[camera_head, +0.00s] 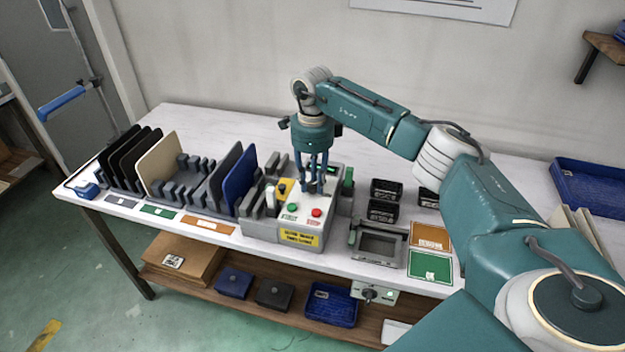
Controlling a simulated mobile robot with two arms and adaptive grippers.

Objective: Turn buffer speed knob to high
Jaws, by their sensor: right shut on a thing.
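The grey and white control box (287,233) stands on the bench, with a yellow label on its front. Its sloped top has a green button (292,208), a red button (316,212) and a yellow-marked control (281,188). My right gripper (313,187) points straight down at the upper part of this panel. Its fingers are shut on what looks like the speed knob, which they hide almost wholly. The knob's pointer and setting cannot be read. My left gripper is not in view.
A rack of upright panels, with a blue panel (239,180) nearest, stands left of the box. Black bins (382,211), a grey frame (378,246) and orange and green cards (430,267) lie to the right. A blue tray (592,187) is at far right.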

